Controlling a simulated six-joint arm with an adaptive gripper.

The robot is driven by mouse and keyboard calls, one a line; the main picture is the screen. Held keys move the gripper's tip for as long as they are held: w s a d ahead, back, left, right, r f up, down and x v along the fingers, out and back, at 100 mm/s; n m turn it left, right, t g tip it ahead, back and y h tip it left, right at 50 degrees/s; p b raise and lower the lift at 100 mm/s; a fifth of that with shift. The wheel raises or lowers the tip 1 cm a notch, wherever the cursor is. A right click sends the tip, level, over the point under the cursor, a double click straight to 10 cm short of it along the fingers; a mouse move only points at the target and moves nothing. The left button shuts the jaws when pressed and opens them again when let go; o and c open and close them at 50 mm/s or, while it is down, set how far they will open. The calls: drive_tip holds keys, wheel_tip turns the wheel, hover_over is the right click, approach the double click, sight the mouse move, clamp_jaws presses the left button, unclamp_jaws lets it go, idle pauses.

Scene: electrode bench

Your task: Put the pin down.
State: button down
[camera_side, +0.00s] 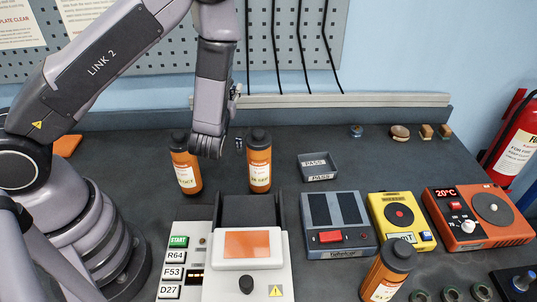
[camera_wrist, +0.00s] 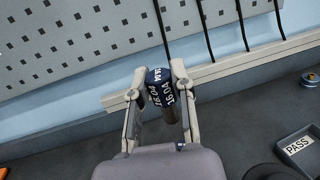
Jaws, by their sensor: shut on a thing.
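In the wrist view my gripper (camera_wrist: 159,73) is shut on the pin (camera_wrist: 160,86), which has a dark blue head with white "16.04" lettering. A finger lies on each side of the head.
A dark tray marked PASS (camera_side: 318,168) lies right of the bottles; it also shows in the wrist view (camera_wrist: 297,147). A white device (camera_side: 246,285), a grey one (camera_side: 337,222), a yellow one (camera_side: 403,215) and an orange one (camera_side: 466,215) stand in front. The rear bench is mostly clear.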

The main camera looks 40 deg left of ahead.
drive_tip(key=s+a+f+n+g+y, duration=0.2)
drive_tip(key=a+n+g+y, duration=0.15)
drive_tip(key=a+g, duration=0.2)
drive_tip(key=s+a+f+n+g+y, duration=0.1)
drive_tip(key=s+a+n+g+y, duration=0.1)
drive_tip(key=a+n+g+y, duration=0.3)
drive_tip(key=s+a+f+n+g+h, duration=0.4)
drive_tip(key=s+a+f+n+g, duration=0.2)
drive_tip(key=g, duration=0.8)
drive_tip(key=s+a+n, duration=0.2)
drive_tip(key=s+n, duration=0.1)
drive_tip(key=s, duration=0.1)
drive_tip(key=shift+s+a+f, duration=0.25)
drive_tip(key=shift+s+a, duration=0.05)
drive_tip(key=shift+a, duration=0.05)
drive_tip(key=shift+f, duration=0.1)
wheel_tip(320, 180, down, 9)
drive_tip(key=shift+f, duration=0.2)
drive_tip(key=shift+f, duration=0.15)
drive_tip(key=c, duration=1)
unclamp_jaws()
drive_tip(key=shift+o, duration=0.2)
